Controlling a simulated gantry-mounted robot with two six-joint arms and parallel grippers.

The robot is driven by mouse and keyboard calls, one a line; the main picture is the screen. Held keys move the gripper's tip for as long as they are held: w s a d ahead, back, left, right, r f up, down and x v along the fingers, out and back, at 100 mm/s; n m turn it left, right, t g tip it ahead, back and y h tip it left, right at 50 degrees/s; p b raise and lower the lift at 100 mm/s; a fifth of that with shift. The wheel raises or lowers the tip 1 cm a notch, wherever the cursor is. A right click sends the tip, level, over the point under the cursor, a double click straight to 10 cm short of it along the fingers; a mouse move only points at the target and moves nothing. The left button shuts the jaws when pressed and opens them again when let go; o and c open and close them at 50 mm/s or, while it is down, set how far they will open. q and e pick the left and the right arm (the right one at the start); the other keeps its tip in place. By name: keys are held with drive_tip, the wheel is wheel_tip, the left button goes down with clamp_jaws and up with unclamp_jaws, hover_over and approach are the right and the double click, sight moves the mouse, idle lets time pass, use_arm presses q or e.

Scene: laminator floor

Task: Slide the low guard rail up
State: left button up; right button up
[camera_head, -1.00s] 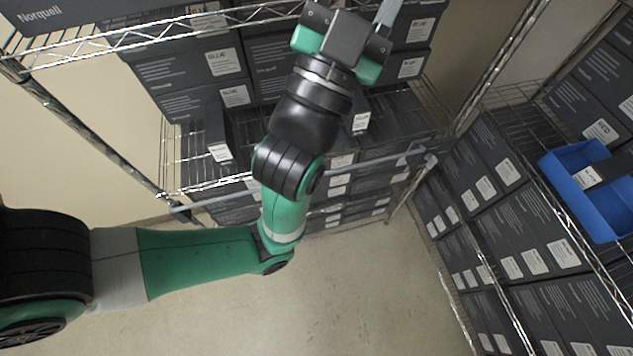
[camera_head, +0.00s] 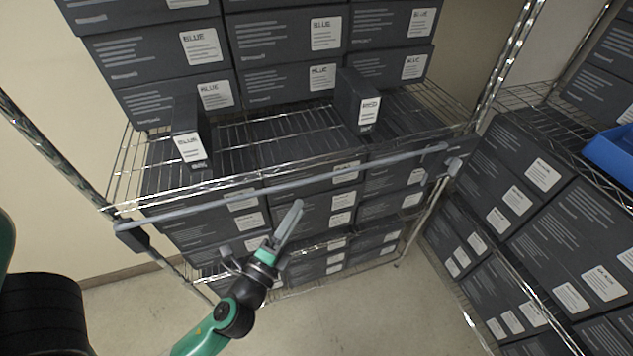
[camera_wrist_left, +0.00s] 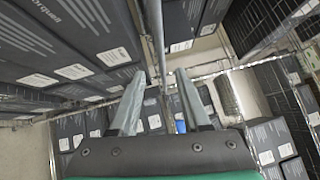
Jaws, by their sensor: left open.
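Contact is not visible. My right gripper is out of view.
The bare shelf (camera_head: 265,135) holds two small upright boxes, a left one (camera_head: 190,135) and a right one (camera_head: 357,100). Larger dark boxes are stacked above and below. A side rack with boxes and a blue bin (camera_head: 610,158) stands at right. The floor (camera_head: 370,300) is clear.

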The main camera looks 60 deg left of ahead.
sight(317, 177)
use_arm(q)
drive_tip(key=p+x, duration=0.3)
drive_tip(key=x, duration=0.7)
drive_tip(key=shift+r, duration=0.15)
drive_tip(key=shift+w+a, duration=0.3)
clamp_jaws()
idle(0.6)
